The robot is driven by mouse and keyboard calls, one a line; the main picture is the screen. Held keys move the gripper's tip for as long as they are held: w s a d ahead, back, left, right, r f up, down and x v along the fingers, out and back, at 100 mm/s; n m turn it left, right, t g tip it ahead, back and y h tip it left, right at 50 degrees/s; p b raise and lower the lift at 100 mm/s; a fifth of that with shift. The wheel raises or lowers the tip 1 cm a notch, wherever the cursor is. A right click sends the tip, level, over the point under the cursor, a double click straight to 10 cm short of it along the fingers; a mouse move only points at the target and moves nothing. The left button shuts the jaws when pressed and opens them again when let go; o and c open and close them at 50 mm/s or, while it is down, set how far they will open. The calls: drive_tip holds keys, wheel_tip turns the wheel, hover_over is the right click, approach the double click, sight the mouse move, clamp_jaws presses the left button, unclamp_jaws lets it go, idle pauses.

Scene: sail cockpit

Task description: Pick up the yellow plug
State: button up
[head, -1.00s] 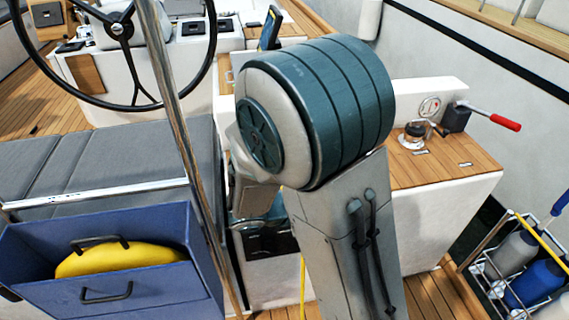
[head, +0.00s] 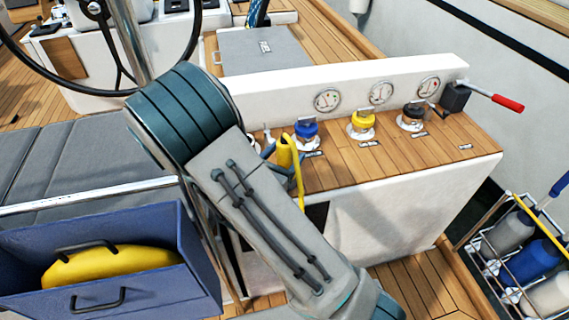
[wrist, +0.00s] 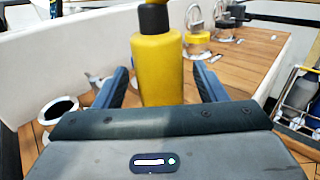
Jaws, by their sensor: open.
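The yellow plug (head: 284,152) stands upright near the left end of the wooden counter, with a yellow cable looping down beside it. In the wrist view the yellow plug (wrist: 158,70) has a thick yellow body and a black collar on top. My gripper (wrist: 161,82) is open, with one blue finger on each side of the plug's body and gaps visible on both sides. In the head view my arm hides most of the gripper and the plug's lower part. What the plug's lower end rests on is hidden.
Blue (head: 306,130), yellow (head: 362,121) and black (head: 413,113) sockets stand on the wooden counter (head: 440,150), below round gauges. A red-handled lever (head: 507,102) is at its right end. A blue box (head: 110,285) holds a yellow object (head: 110,263). A bottle rack (head: 478,242) stands right.

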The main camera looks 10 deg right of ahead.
sight(288, 140)
drive_tip(key=shift+x, duration=1)
drive_tip(key=c, duration=1.3)
drive_tip(key=shift+r, duration=0.1)
drive_tip(key=shift+r, duration=0.75)
wheel_tip(288, 140, up, 2)
drive_tip(key=shift+r+p, duration=0.1)
drive_tip(key=shift+p, duration=0.25)
drive_tip(key=s+d+r+b, duration=0.1)
drive_tip(key=s+b, duration=0.1)
drive_tip(key=s+d+r+b, duration=0.1)
drive_tip(key=d+r+b, duration=0.1)
drive_tip(key=shift+s+d, duration=0.2)
drive_tip(key=shift+s, duration=0.2)
